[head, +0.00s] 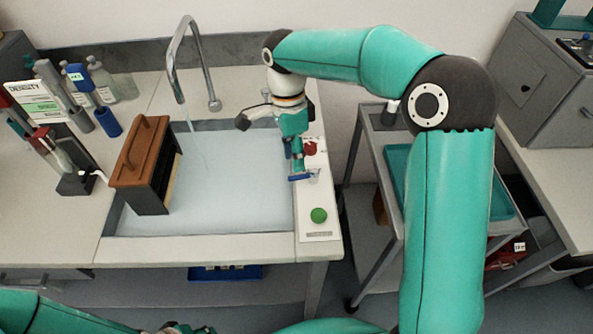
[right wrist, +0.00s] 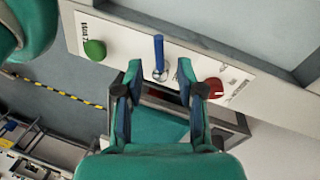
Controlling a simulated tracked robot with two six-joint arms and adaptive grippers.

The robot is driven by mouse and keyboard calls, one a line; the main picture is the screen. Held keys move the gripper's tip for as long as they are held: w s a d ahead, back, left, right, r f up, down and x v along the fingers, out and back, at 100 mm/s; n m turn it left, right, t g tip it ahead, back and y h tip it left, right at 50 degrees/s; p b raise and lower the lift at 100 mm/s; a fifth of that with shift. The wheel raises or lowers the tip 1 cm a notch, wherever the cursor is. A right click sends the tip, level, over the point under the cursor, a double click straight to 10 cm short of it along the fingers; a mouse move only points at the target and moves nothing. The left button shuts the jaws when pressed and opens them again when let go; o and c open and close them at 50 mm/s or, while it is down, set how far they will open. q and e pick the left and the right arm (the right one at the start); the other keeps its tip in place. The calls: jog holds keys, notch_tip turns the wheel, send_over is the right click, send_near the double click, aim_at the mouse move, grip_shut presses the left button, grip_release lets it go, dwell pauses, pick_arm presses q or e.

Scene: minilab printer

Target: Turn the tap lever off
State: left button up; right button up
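The tap (head: 183,55) is a curved metal spout at the back of the sink, with a thin stream of water (head: 189,122) falling from it. The tap lever appears to be the blue handle (head: 301,177) on the white panel right of the sink. In the right wrist view the blue lever (right wrist: 159,50) stands just ahead of the gap between my fingertips. My right gripper (head: 296,160) is above the panel, pointing down; in the right wrist view its fingers (right wrist: 160,78) are apart with nothing held. Contact with the lever is unclear. My left gripper cannot be made out.
A red knob (right wrist: 213,88) and a green knob (right wrist: 95,49) flank the lever on the panel. The sink (head: 235,180) has a brown-topped box (head: 140,150) at its left edge. Bottles (head: 100,80) stand further left. A trolley (head: 402,165) is to the right.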

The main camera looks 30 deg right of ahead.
aim_at(296, 176)
jog(key=f, duration=0.2)
jog(key=s+f, duration=0.1)
jog(key=f, duration=0.2)
jog(key=shift+a, duration=0.1)
